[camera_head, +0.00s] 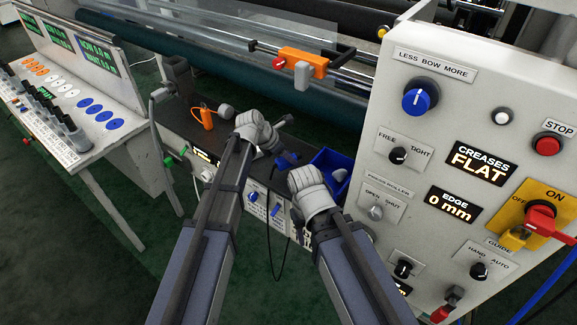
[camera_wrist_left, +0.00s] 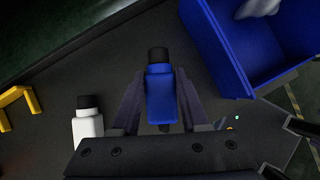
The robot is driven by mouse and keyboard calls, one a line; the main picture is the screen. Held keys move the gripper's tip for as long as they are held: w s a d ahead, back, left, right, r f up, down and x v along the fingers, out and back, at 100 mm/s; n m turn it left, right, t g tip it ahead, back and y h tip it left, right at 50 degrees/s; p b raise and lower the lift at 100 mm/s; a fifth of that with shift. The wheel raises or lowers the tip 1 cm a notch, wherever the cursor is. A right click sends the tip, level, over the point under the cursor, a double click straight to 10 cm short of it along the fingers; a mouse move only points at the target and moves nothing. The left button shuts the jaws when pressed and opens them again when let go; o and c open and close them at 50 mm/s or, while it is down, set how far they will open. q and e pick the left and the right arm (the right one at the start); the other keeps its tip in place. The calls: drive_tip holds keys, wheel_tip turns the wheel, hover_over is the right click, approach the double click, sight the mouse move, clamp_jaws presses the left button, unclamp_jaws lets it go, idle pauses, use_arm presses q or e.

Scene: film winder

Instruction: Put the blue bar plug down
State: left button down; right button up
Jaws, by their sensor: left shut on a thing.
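The blue bar plug (camera_wrist_left: 160,95), a blue block with a black end, sits between the two fingers of my left gripper (camera_wrist_left: 158,108) in the left wrist view. The fingers are shut on its sides. In the head view my left gripper (camera_head: 275,148) is over the dark bench top, with a blue piece (camera_head: 288,159) just beyond it that looks like the plug. I cannot tell whether the plug touches the bench. My right gripper (camera_head: 318,200) is lower right, beside the blue bin; its fingers are hidden.
The blue bin (camera_wrist_left: 216,50) stands close right of the plug. A white plug-like piece (camera_wrist_left: 87,122) with a black end lies to its left, and a yellow bracket (camera_wrist_left: 18,100) farther left. The control panel (camera_head: 440,110) rises at the right.

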use_arm(q)
wheel_tip(320, 180, down, 3)
drive_tip(key=shift+f+b, duration=0.1)
drive_tip(key=shift+b, duration=1.05)
drive_tip(key=shift+c, duration=2.1)
unclamp_jaws()
